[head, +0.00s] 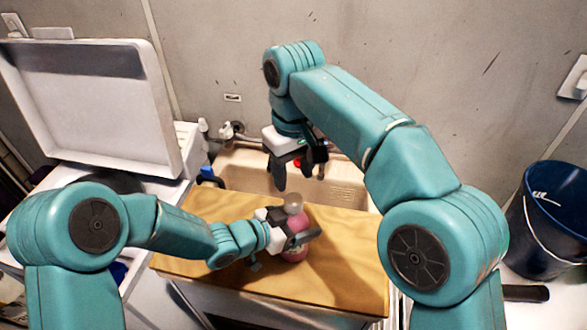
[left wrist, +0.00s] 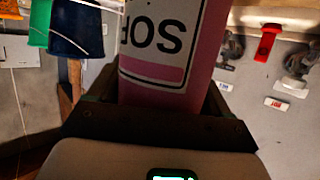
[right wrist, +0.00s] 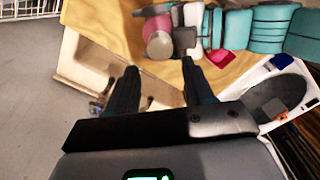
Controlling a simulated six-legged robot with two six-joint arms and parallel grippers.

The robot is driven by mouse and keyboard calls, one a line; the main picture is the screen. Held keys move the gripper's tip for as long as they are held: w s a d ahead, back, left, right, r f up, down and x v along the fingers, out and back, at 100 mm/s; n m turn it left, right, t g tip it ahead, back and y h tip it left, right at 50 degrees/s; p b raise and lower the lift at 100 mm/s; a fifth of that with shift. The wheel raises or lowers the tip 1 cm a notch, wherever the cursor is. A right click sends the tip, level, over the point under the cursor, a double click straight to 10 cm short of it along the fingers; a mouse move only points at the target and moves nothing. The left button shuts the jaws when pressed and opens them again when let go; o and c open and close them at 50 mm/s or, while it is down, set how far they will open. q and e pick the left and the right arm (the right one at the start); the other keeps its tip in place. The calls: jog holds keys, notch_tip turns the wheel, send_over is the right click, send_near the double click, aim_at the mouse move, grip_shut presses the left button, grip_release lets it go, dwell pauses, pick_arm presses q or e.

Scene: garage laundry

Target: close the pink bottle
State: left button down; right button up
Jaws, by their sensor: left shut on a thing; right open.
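The pink bottle (head: 296,254) stands upright on the wooden board in front of the sink. A rounded grey-brown cap (head: 293,203) sits at its top; I cannot tell how tight it is. My left gripper (head: 302,234) is shut around the bottle's side. The left wrist view shows the bottle's label (left wrist: 155,40) between the fingers. In the right wrist view the cap (right wrist: 160,45) is seen from above, hiding part of the bottle (right wrist: 157,24). My right gripper (head: 294,178) is open and empty, pointing down behind and above the bottle, over the sink.
The wooden board (head: 340,270) is clear to the right of the bottle. The sink basin (head: 345,185) lies behind it, with a tap (head: 228,131) on the wall. An open white lid (head: 95,95) stands at left. A dark blue bucket (head: 545,235) stands at right.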

aim_at(293, 199)
notch_tip(293, 199, down, 8)
jog(key=shift+r, duration=0.25)
jog(key=c, duration=0.9)
jog(key=m, duration=0.5)
jog(key=o, duration=1.3)
jog(key=shift+c, duration=0.2)
notch_tip(293, 199, up, 12)
jog(key=shift+d, duration=0.1)
